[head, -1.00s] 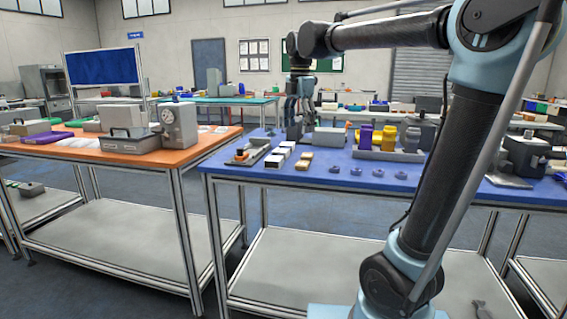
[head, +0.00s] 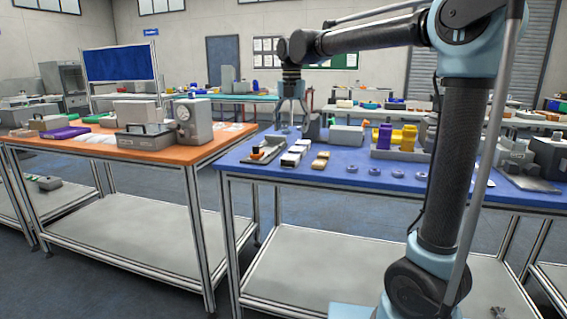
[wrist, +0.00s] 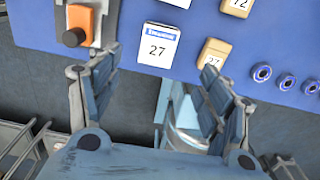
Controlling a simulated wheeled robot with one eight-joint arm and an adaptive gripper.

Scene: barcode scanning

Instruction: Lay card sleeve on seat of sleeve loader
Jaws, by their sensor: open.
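My gripper (head: 290,118) is open and empty, above the blue table in the head view. In the wrist view my gripper (wrist: 160,64) has its fingers spread, with a white block labelled 27 (wrist: 158,46) beyond and between the tips, apart from them. A tan block (wrist: 213,53) lies right of the white one. A grey tray-like fixture (head: 252,158) with an orange block (wrist: 80,22) and dark knob stands left of them; it may be the sleeve loader. I cannot tell which piece is the card sleeve.
Blue rings (head: 374,170) lie along the front of the blue table (head: 290,176). A grey tray (head: 398,155) holds yellow and purple containers. An orange table (head: 90,147) with a grey machine (head: 193,122) stands left, across a gap.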

